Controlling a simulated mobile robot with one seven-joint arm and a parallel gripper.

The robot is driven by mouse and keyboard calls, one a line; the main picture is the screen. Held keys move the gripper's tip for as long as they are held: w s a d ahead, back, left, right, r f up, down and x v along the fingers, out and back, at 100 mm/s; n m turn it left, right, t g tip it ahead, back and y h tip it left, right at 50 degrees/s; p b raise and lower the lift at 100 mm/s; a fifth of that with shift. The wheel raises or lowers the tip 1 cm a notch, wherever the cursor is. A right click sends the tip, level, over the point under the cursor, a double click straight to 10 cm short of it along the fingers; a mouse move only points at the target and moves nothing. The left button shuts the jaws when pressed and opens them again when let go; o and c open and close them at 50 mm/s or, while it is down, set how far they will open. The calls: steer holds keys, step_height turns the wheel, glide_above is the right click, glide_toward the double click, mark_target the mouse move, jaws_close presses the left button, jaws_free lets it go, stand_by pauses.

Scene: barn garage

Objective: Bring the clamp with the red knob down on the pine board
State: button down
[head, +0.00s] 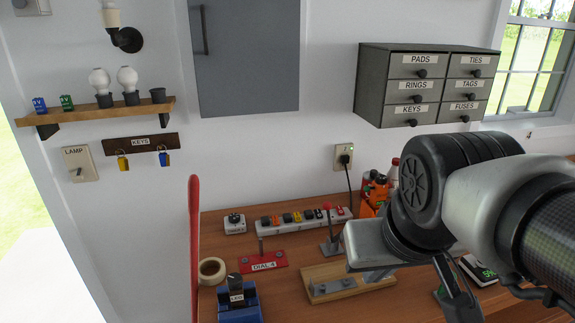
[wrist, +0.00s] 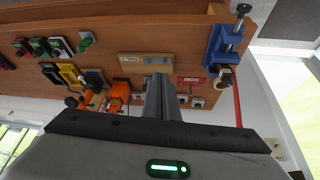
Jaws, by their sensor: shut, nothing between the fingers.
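The clamp with the red knob (head: 326,208) stands at the back of the bench in the head view, behind the pine board. Its lever points up. The pine board (head: 352,289) lies flat on the bench with small grey metal parts on it; it also shows in the wrist view (wrist: 128,67). In the wrist view my fingers (wrist: 160,84) overlap the board's edge, and I cannot make out the red knob.
A red plate (head: 262,262) labelled DIAL 4 and a blue vise (head: 239,302) are left of the board. A power strip (head: 302,219) lies behind. Orange tools (head: 374,195) stand at the back right. A tall red bar (head: 194,245) rises at the bench's left end.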

steer(key=w+d+f+n+g+h+b, duration=0.1)
steer(key=w+d+f+h+b, duration=0.15)
steer(key=w, duration=0.35)
steer(key=w+d+f+n+g+h+b, duration=0.1)
steer(key=w+f+n+b, duration=0.15)
steer(key=w, duration=0.45)
steer(key=n+t+h+b, duration=0.6)
steer(key=n+h+b, duration=0.2)
steer(key=h, duration=0.1)
glide_toward(327, 206)
steer(key=w+a+f, duration=0.2)
steer(key=a, duration=0.1)
steer(key=shift+s+r, duration=0.1)
steer(key=shift+d, duration=0.15)
steer(key=x, duration=1)
steer(key=shift+p, duration=0.3)
steer(key=shift+a+m+t+b, duration=0.3)
steer(key=shift+t+b, duration=0.1)
steer(key=shift+b, duration=0.1)
